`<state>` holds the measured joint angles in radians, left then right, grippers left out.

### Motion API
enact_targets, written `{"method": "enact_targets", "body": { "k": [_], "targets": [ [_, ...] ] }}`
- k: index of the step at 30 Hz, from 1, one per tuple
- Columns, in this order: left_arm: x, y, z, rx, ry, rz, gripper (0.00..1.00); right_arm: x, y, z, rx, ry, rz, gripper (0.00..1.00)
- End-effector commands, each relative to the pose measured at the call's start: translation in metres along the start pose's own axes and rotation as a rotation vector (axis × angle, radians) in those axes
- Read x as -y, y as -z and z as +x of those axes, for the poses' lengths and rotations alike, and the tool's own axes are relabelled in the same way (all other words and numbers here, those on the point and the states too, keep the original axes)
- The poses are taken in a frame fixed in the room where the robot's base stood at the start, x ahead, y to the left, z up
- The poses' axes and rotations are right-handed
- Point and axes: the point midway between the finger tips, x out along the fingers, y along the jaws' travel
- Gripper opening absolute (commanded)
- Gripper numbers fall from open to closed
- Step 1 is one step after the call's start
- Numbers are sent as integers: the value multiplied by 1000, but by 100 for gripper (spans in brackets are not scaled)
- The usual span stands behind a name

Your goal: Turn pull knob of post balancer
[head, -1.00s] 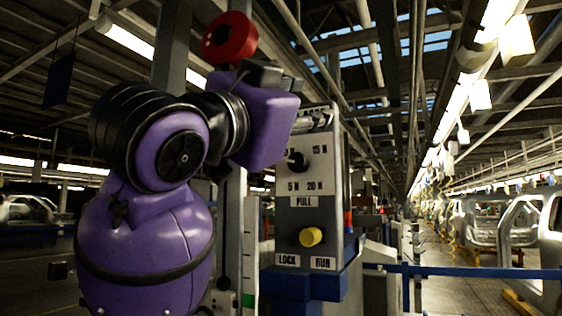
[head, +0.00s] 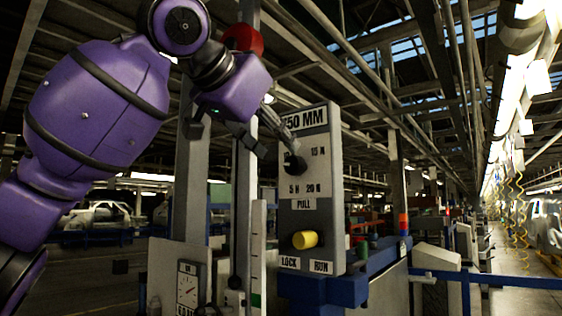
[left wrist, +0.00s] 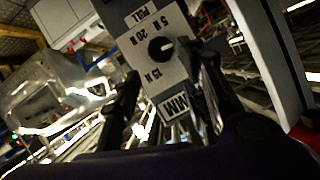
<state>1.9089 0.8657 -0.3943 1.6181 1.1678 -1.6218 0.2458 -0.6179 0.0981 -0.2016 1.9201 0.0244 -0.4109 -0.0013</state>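The post balancer (head: 325,215) is a grey upright box with a "750 MM" label. Its black pull knob (head: 293,162) sits among 5 N, 15 N and 20 N marks, above the PULL label (head: 303,204). In the left wrist view the panel is upside down, and the knob (left wrist: 160,48) shows a light mark toward picture right. My left gripper (head: 266,125) is up and left of the knob in the head view. In the wrist view its dark fingers (left wrist: 166,88) are spread wide, with the knob showing beyond the gap, apparently untouched. My right gripper is out of view.
A yellow knob (head: 304,240) between LOCK and RUN labels is lower on the same panel. A gauge (head: 187,290) stands at lower left. A blue rail (head: 490,280) crosses at right.

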Motion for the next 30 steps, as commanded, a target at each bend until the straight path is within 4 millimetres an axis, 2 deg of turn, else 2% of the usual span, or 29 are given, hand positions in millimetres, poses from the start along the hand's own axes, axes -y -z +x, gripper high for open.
{"method": "enact_targets", "body": {
  "k": [5, 18, 22, 30],
  "targets": [
    [-5, -4, 9, 19, -35, -53, 39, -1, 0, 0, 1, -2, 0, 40],
    [-7, -4, 71, 17, -33, -52, 39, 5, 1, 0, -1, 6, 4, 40],
    [-7, -4, 78, 15, -32, -50, 39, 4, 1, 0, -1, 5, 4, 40],
    [-7, -4, 79, 15, -32, -50, 38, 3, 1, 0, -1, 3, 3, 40]
  ]
}}
